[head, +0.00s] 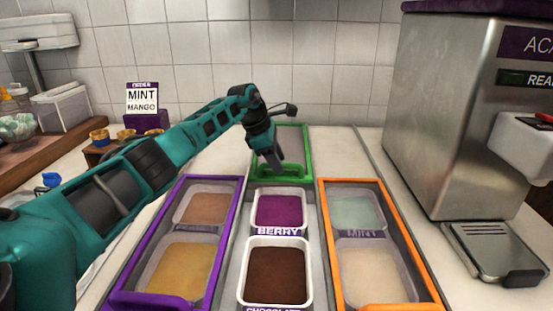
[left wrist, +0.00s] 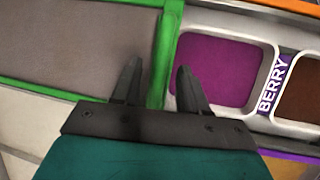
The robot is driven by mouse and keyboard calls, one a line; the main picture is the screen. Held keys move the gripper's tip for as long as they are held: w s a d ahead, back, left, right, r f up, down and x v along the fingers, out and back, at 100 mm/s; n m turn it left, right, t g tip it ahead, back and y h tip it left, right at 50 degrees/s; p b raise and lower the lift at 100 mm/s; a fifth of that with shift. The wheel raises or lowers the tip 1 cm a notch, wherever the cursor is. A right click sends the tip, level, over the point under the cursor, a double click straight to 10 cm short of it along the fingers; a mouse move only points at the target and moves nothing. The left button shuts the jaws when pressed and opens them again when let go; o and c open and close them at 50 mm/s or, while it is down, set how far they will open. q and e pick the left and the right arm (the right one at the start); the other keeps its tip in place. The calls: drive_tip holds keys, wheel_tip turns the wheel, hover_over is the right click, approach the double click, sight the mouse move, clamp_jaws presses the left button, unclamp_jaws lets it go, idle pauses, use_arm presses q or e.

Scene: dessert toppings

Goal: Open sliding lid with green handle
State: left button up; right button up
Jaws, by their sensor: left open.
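The sliding lid with the green frame (head: 308,150) lies at the back of the middle lane, behind the berry tub. Its green handle (head: 297,172) is at the lid's near edge. In the left wrist view the green bar (left wrist: 164,55) runs between my two fingers. My left gripper (head: 276,165) is open, pointing down at the handle, one finger on each side of the bar; I cannot tell whether they touch it. The berry tub (head: 281,209) and the chocolate tub (head: 277,275) are uncovered. My right gripper is not in view.
A purple-framed lid (head: 127,300) covers tubs on the left, and an orange-framed lid (head: 329,235) covers tubs on the right. A steel machine (head: 435,110) stands at the right. A mint mango sign (head: 142,99) and small gold cups stand at the back left.

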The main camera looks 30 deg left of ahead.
use_arm(q)
drive_tip(key=p+v, duration=0.1)
drive_tip(key=v, duration=1.2)
drive_tip(key=shift+f, duration=0.1)
